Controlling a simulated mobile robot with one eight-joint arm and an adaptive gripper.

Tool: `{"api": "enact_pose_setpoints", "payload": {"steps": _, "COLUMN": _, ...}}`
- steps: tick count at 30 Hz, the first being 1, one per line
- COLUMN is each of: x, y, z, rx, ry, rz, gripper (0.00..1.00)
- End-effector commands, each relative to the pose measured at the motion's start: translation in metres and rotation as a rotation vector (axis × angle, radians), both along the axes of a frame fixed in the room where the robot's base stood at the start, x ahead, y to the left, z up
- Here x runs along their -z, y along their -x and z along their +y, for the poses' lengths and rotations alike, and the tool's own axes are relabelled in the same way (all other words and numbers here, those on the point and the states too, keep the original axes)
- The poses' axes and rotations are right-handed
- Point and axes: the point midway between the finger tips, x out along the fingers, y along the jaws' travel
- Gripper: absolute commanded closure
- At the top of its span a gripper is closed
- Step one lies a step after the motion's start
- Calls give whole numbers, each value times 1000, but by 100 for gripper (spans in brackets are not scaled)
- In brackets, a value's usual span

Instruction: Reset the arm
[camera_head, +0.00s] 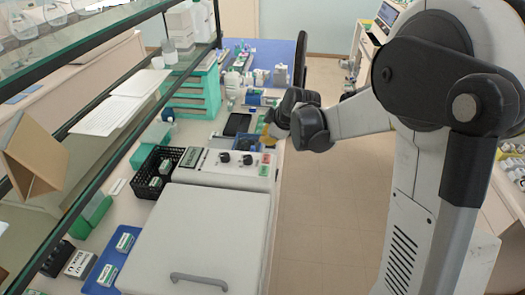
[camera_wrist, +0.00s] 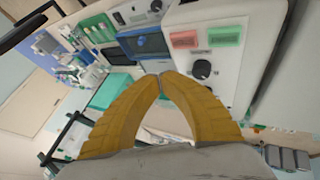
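My arm reaches in from the right in the head view, and its end hangs over the front edge of the bench. My gripper (camera_head: 268,130) shows there as a small yellow patch, partly hidden by my wrist. In the wrist view the two yellow fingers of my gripper (camera_wrist: 161,76) curve together and their tips meet. Nothing shows held between the tips. The bench and its devices lie beyond the fingers, and no object is seen touching them.
A white device with black knobs (camera_head: 222,165) and a large lidded box (camera_head: 200,240) stand on the bench. A black basket (camera_head: 146,185), green drawers (camera_head: 195,95) and a glass shelf (camera_head: 75,55) are to the left. The floor (camera_head: 330,200) beside the bench is clear.

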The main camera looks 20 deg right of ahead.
Motion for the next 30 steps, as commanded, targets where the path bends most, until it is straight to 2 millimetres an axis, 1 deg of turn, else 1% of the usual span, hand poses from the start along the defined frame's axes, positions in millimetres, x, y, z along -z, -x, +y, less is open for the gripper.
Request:
{"api": "enact_pose_setpoints", "payload": {"steps": 5, "x": 0, "y": 1, "z": 0, "rx": 4, "ry": -2, "rz": 1, "gripper": 100}}
{"api": "enact_pose_setpoints", "payload": {"steps": 7, "x": 0, "y": 8, "z": 1, "rx": 21, "ry": -11, "rz": 6, "gripper": 100}}
{"api": "enact_pose_setpoints", "payload": {"steps": 8, "x": 0, "y": 12, "z": 1, "rx": 34, "ry": -16, "rz": 9, "gripper": 100}}
{"api": "enact_pose_setpoints", "payload": {"steps": 11, "x": 0, "y": 38, "z": 4, "rx": 110, "ry": -53, "rz": 25, "gripper": 100}}
{"api": "enact_pose_setpoints", "payload": {"steps": 14, "x": 3, "y": 77, "z": 6, "rx": 226, "ry": -106, "rz": 48, "gripper": 100}}
{"api": "enact_pose_setpoints", "payload": {"steps": 15, "x": 6, "y": 95, "z": 7, "rx": 276, "ry": -131, "rz": 57, "gripper": 100}}
{"api": "enact_pose_setpoints", "payload": {"steps": 16, "x": 8, "y": 108, "z": 7, "rx": 314, "ry": -149, "rz": 63, "gripper": 100}}
{"api": "enact_pose_setpoints", "payload": {"steps": 17, "x": 11, "y": 121, "z": 8, "rx": 351, "ry": -166, "rz": 69, "gripper": 100}}
{"api": "enact_pose_setpoints", "payload": {"steps": 18, "x": 16, "y": 139, "z": 8, "rx": 402, "ry": -191, "rz": 75, "gripper": 100}}
{"api": "enact_pose_setpoints", "payload": {"steps": 20, "x": 25, "y": 165, "z": 8, "rx": 477, "ry": -228, "rz": 84, "gripper": 100}}
{"api": "enact_pose_setpoints", "payload": {"steps": 21, "x": 33, "y": 183, "z": 8, "rx": 527, "ry": -252, "rz": 88, "gripper": 100}}
{"api": "enact_pose_setpoints", "payload": {"steps": 23, "x": 46, "y": 209, "z": 7, "rx": 602, "ry": -289, "rz": 94, "gripper": 100}}
{"api": "enact_pose_setpoints", "payload": {"steps": 24, "x": 56, "y": 226, "z": 6, "rx": 651, "ry": -312, "rz": 97, "gripper": 100}}
{"api": "enact_pose_setpoints", "payload": {"steps": 27, "x": 80, "y": 261, "z": 5, "rx": 760, "ry": -369, "rz": 101, "gripper": 100}}
{"api": "enact_pose_setpoints", "payload": {"steps": 30, "x": 101, "y": 287, "z": 2, "rx": 845, "ry": -415, "rz": 102, "gripper": 100}}
